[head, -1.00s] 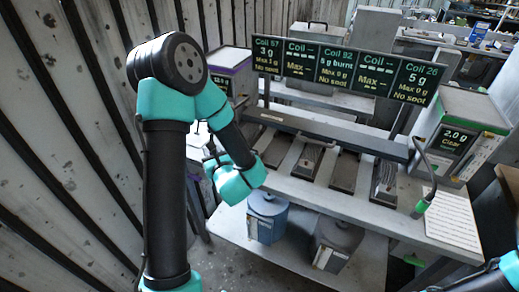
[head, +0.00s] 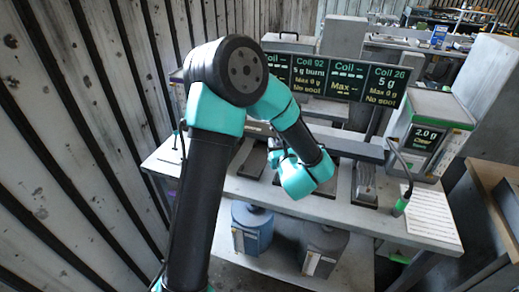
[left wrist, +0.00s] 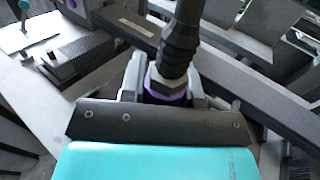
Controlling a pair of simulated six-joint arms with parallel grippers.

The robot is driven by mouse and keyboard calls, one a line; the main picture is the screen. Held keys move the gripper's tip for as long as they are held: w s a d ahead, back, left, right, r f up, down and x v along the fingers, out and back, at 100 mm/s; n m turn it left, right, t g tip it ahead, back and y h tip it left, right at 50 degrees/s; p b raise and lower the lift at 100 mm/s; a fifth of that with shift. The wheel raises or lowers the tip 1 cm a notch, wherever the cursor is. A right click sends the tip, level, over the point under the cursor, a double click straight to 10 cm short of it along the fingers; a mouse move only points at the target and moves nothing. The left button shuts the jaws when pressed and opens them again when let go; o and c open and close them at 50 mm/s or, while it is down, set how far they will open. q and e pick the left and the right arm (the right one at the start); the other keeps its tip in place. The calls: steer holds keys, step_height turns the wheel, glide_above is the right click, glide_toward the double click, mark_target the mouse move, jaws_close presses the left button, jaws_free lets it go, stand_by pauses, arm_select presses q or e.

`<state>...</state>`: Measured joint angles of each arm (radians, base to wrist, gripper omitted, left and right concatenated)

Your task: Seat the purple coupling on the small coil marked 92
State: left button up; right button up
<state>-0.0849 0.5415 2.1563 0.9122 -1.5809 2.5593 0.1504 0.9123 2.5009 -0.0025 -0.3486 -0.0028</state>
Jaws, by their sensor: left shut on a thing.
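My left gripper (left wrist: 166,92) is shut on the purple coupling (left wrist: 165,99), which shows between the two grey fingers in the left wrist view. A metal hex collar and a black ribbed hose (left wrist: 180,45) rise from the coupling. In the head view my left gripper (head: 280,160) is over the row of coils on the bench, and my wrist hides the coupling. The sign for coil 92 (head: 308,75) reads "5 g". My arm hides the coil spot below it, and I cannot see the coupling's lower end. My right gripper is out of view.
The coil 26 block (head: 365,184) stands right of my wrist on the bench. A dark ribbed block (left wrist: 82,58) shows left of my gripper. A grey rail runs behind the coils. A "2.0 g Clear" box (head: 430,135) and a green-tipped probe (head: 402,204) are at the right.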

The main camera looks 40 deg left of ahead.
arm_select(q)
steer(key=w+d, duration=0.1)
steer(key=d, duration=0.1)
steer(key=shift+w+d+r+t, duration=0.3)
steer(key=shift+w+d+r, duration=0.05)
steer(key=shift+r, duration=0.05)
steer(key=shift+f, duration=0.15)
steer(key=shift+f, duration=2.1)
steer(key=shift+f, duration=1.4)
steer(key=o, duration=1.1)
steer(key=shift+d, duration=0.1)
steer(key=v, duration=1.7)
steer(key=shift+s+r, duration=0.2)
steer(key=shift+s, duration=0.05)
